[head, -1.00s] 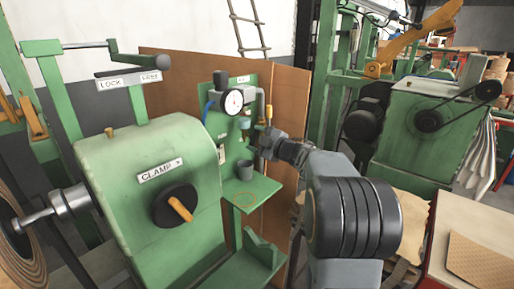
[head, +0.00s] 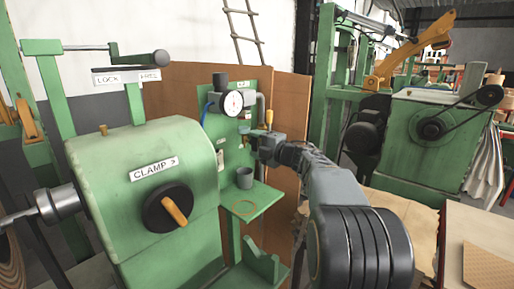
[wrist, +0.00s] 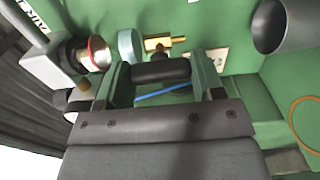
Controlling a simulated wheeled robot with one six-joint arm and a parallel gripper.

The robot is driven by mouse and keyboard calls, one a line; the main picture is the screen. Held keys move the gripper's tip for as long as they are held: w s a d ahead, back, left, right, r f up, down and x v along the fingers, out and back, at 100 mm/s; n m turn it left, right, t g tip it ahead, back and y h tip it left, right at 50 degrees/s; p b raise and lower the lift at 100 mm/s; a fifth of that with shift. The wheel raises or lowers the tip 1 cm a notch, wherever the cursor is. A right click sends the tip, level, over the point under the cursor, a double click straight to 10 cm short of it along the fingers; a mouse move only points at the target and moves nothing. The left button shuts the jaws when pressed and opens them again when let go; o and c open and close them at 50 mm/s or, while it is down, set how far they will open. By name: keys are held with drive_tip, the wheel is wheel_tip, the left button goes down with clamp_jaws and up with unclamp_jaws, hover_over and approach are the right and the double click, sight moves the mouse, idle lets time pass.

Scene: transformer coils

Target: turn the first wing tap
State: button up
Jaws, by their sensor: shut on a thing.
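A dark bar-shaped handle (wrist: 162,73) lies crosswise between my gripper's fingers in the wrist view, just below a brass fitting (wrist: 168,44); it looks like the wing of the tap. My gripper (wrist: 163,84) is shut on it, one finger at each end. In the head view my gripper (head: 254,149) is up against the green panel (head: 233,165), under the dial gauge (head: 233,102). An upright brass-coloured piece (head: 269,118) shows just above the gripper. The tap itself is hidden behind the gripper there.
A green machine with a clamp knob (head: 168,208) stands at the left. A blue line (wrist: 163,93) runs behind my fingers.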

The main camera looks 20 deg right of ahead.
idle(0.4)
drive_tip(key=o, duration=0.9)
drive_tip(key=v, duration=1.4)
